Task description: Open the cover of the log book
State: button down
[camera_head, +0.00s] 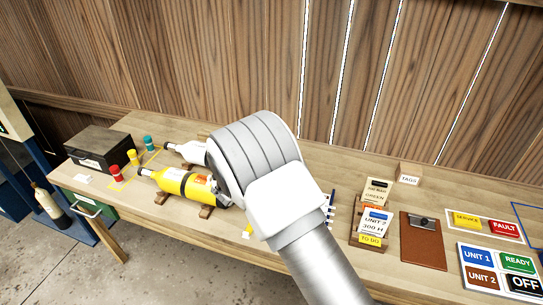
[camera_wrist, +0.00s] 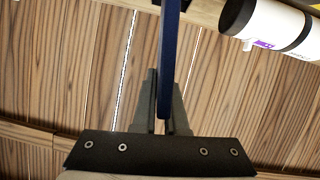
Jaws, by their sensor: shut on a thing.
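In the wrist view my gripper (camera_wrist: 164,98) is shut on a thin dark-blue panel (camera_wrist: 170,45), seen edge-on between the two fingers. It looks like the cover of the log book. In the head view my own arm hides the gripper and most of the log book. Only a narrow dark-blue and white strip (camera_head: 330,209), probably part of the book, shows just right of my arm. How far the cover is raised cannot be told.
The wooden workbench (camera_head: 290,262) runs along a plank wall. A yellow cylinder (camera_head: 184,184) and a white one (camera_head: 190,151) lie left of my arm. A card rack (camera_head: 368,239), a clipboard (camera_head: 423,241) and status signs (camera_head: 500,270) lie right. A dark box (camera_head: 98,147) stands far left.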

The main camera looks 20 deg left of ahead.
jog(key=shift+w+a+f+p, duration=0.15)
jog(key=shift+a+p, duration=0.3)
jog(key=shift+a, duration=0.8)
jog(key=c, duration=1)
grip_release()
jog(key=shift+f, duration=0.1)
jog(key=shift+o, duration=0.2)
jog(key=b+v, duration=0.2)
jog(key=v, duration=1.5)
jog(key=shift+s, duration=0.25)
jog(key=shift+w+r, duration=0.1)
jog(key=shift+r, duration=0.1)
